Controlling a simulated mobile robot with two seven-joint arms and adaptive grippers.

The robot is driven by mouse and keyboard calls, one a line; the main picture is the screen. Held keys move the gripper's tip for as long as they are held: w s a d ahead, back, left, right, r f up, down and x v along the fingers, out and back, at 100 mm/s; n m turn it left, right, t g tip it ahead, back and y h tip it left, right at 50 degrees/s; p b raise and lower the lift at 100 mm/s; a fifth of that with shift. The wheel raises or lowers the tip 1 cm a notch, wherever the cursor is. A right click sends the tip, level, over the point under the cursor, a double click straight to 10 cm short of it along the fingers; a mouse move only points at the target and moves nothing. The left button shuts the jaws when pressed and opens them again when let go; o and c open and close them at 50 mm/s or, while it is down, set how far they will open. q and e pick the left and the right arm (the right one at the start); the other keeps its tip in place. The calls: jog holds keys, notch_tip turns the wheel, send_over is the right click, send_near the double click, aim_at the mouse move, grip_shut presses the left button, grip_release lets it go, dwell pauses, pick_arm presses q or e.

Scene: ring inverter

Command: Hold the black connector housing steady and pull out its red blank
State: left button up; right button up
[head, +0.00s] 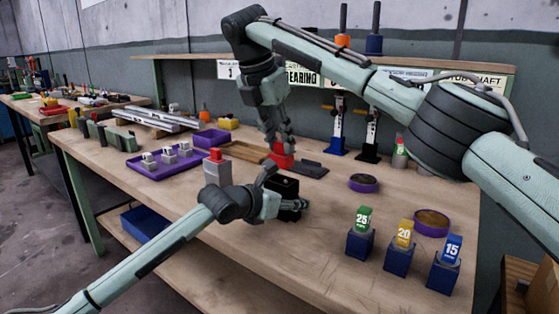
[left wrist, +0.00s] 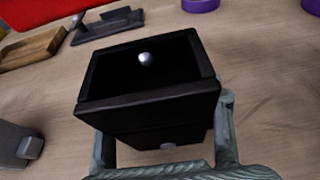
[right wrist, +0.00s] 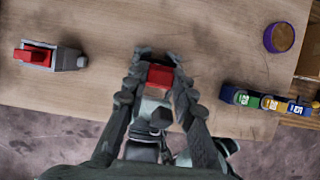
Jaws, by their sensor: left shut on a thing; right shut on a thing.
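The black connector housing (head: 284,187) stands over the bench, upright, in the jaws of my left gripper (head: 290,206). In the left wrist view the housing (left wrist: 150,113) has an open, empty top cavity with a small shiny ball-like spot inside. My left gripper (left wrist: 166,150) is shut on its sides. My right gripper (head: 281,146) points down above and behind the housing, shut on the red blank (head: 281,160). The blank is apart from the housing. It also shows between the right fingers in the right wrist view (right wrist: 159,77).
A grey block with a red top (head: 217,170) stands left of the housing. A purple tray (head: 150,172) with small grey parts, a wooden tray (head: 246,151) and a dark plate (head: 310,169) lie behind. Numbered blue blocks (head: 398,262) stand right. Bare bench lies between.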

aim_at(279, 143)
notch_tip(279, 143, up, 4)
jog(key=shift+r, duration=0.1)
pick_arm(q)
jog(key=o, duration=1.7)
jog(key=shift+c, duration=0.2)
jog(key=shift+s+a, duration=0.1)
